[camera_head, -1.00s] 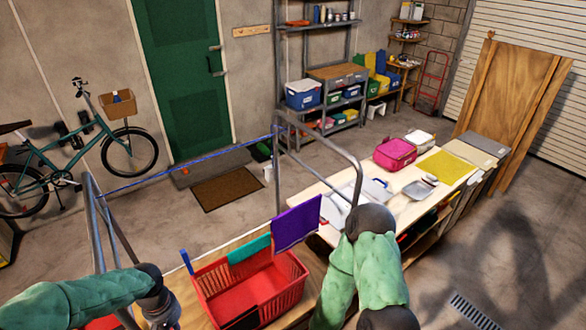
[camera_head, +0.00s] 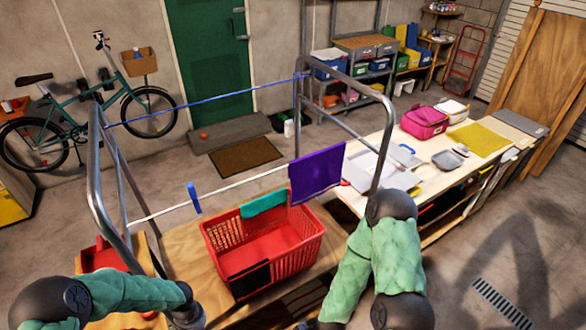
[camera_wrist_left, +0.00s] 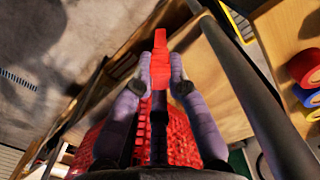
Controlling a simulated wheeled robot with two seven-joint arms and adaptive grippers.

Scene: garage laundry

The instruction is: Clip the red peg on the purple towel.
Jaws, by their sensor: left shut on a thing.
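The red peg (camera_wrist_left: 160,58) is upright between the fingertips of my left gripper (camera_wrist_left: 159,85), which is shut on it in the left wrist view. In the head view my left arm comes in at the lower left; its wrist is at the bottom edge, and the peg cannot be made out. The purple towel (camera_head: 316,174) hangs over the white line (camera_head: 240,183) at its right end, beside the metal frame, well apart from my left gripper. My right arm is folded at the lower right; its gripper is out of view.
A red basket (camera_head: 310,238) stands below the line, with a teal cloth (camera_head: 264,203) and a black cloth (camera_head: 249,280) over its rim. A blue peg (camera_head: 193,197) sits on the line's left part. Metal frame posts (camera_head: 98,190) stand at both sides. Tape rolls (camera_wrist_left: 305,68) lie nearby.

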